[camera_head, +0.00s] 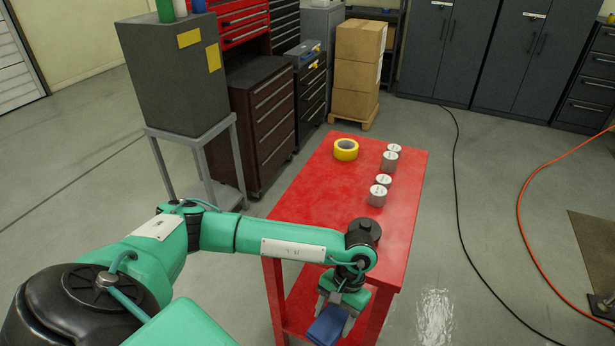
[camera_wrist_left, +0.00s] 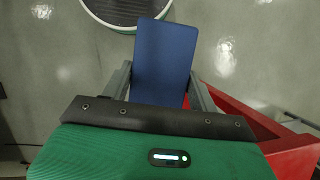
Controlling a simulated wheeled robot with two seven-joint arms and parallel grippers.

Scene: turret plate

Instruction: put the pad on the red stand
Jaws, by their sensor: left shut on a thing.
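The pad is a flat blue rectangle (camera_head: 327,327) at the bottom of the head view. My left gripper (camera_head: 335,306) is shut on the pad, in front of the near end of the red stand. In the left wrist view the pad (camera_wrist_left: 164,62) sticks out between the two grey fingers (camera_wrist_left: 160,88), over the grey floor. The red stand (camera_head: 330,205) is a red table with a lower shelf, and its near end is partly hidden by my left arm. A corner of the stand (camera_wrist_left: 245,118) shows at the right of the wrist view. My right gripper is not in view.
On the stand are a yellow tape roll (camera_head: 346,149) and several white-topped grey cylinders (camera_head: 378,196) along the right side. The middle of the stand top is clear. Cables (camera_head: 458,170) lie on the floor at the right.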

